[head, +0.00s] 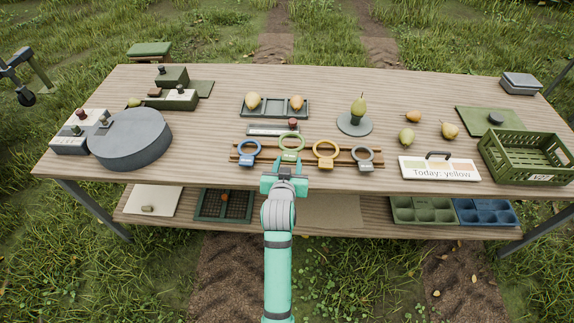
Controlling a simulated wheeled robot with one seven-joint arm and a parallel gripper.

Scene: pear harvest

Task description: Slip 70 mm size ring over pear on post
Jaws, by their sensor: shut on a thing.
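A green pear (359,105) stands upright on a short post over a round grey base (343,128), right of the table's middle. A wooden rack (378,164) near the front edge carries a blue ring (239,149), an orange ring (316,147) and a grey ring (355,152). A green ring (281,142) is in line with the rack, between the blue and orange rings. My gripper (287,173) is shut on the green ring's near end. I cannot tell whether this ring is clear of the rack. The size marks are too small to read.
A dark tray (276,115) with two yellowish pears lies behind the rack. Loose pears (407,137), a "Today: yellow" sign (440,174) and a green crate (520,176) are at right. A round dark drum (130,138) stands at left. The board around the post's base is clear.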

